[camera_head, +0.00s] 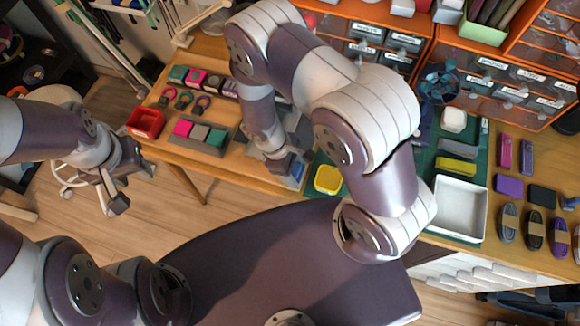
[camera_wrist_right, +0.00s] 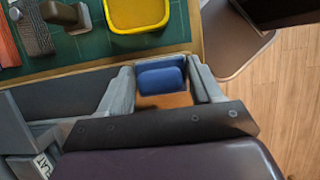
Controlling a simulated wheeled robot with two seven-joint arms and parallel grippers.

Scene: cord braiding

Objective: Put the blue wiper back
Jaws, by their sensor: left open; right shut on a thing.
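The blue wiper (camera_wrist_right: 161,79) sits between the fingers of my right gripper (camera_wrist_right: 165,72) in the right wrist view, and the gripper is shut on it. In the head view, a little of its blue (camera_head: 298,171) shows beside my right gripper (camera_head: 284,166), at the table's front edge; the arm hides part of that area. My left gripper (camera_head: 120,190) is open and empty, over the floor left of the table.
A yellow tray (camera_head: 328,179) stands just right of the right gripper on the green mat (camera_head: 411,160); it also shows in the wrist view (camera_wrist_right: 137,14). A white tray (camera_head: 459,208) lies farther right. A red bin (camera_head: 146,122) and a grey block holder (camera_head: 190,142) stand left.

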